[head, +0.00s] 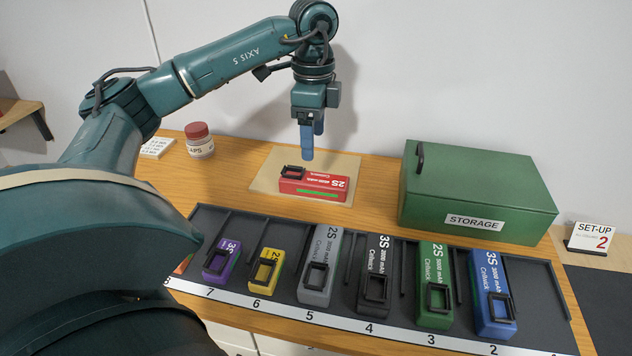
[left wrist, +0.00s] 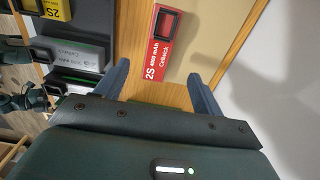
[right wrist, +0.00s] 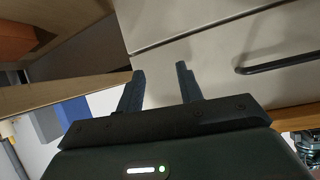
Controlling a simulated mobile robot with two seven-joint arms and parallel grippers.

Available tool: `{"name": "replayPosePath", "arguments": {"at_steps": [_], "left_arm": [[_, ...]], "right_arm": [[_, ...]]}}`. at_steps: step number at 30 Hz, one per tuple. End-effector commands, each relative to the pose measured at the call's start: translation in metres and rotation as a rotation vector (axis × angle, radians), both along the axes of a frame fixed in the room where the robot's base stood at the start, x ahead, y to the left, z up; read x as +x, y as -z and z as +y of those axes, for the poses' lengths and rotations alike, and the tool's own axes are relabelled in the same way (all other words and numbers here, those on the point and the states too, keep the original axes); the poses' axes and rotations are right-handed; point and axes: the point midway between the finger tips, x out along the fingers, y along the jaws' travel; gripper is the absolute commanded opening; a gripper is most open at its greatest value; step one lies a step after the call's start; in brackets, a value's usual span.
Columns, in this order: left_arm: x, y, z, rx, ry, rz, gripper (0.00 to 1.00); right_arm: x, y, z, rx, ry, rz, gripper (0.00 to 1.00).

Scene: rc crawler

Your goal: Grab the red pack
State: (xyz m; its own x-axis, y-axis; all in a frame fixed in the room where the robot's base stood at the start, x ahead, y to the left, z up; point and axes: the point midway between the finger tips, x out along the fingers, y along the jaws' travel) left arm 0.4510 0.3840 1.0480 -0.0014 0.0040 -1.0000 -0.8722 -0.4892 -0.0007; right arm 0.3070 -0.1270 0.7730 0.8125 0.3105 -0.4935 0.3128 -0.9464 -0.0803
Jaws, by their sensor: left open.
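The red pack (head: 314,185) lies on a tan mat (head: 270,172) on the wooden bench, with a black handle loop at its left end and a "2S" label at its right. My left gripper (head: 307,150) points down just above and behind the pack, apart from it. In the left wrist view the red pack (left wrist: 161,45) lies ahead of the open left fingers (left wrist: 160,90), with nothing between them. My right gripper (right wrist: 160,85) shows only in its own wrist view. Its fingers are apart and empty, in front of a pale drawer front.
A tray (head: 340,260) with numbered slots holds several packs in front. A green storage box (head: 480,195) stands to the right of the red pack. A red-lidded jar (head: 199,141) stands at the back left, and a set-up sign (head: 590,238) at the far right.

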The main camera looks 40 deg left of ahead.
Motion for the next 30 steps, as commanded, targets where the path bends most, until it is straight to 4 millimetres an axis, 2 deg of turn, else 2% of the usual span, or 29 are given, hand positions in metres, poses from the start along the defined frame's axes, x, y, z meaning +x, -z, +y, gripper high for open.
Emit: {"name": "replayPosePath", "arguments": {"at_steps": [3, 6, 14, 21, 30], "left_arm": [[-0.001, 0.025, 0.000, 0.000, 0.001, 0.004, 0.68], [0.000, 0.039, 0.000, -0.001, 0.002, 0.002, 0.68], [-0.001, 0.058, -0.001, -0.002, 0.005, 0.001, 0.68], [-0.002, 0.093, -0.002, -0.004, 0.005, 0.000, 0.68], [-0.002, 0.101, -0.002, -0.003, 0.005, -0.002, 0.68]], "right_arm": [[0.000, 0.000, -0.001, -0.003, -0.002, 0.000, 0.36], [0.000, 0.000, -0.001, -0.003, -0.002, 0.000, 0.36], [0.001, -0.002, -0.002, -0.006, 0.001, -0.002, 0.36], [0.001, -0.005, -0.003, -0.012, 0.002, -0.003, 0.36], [0.002, -0.005, -0.002, -0.009, 0.006, -0.002, 0.36]]}}
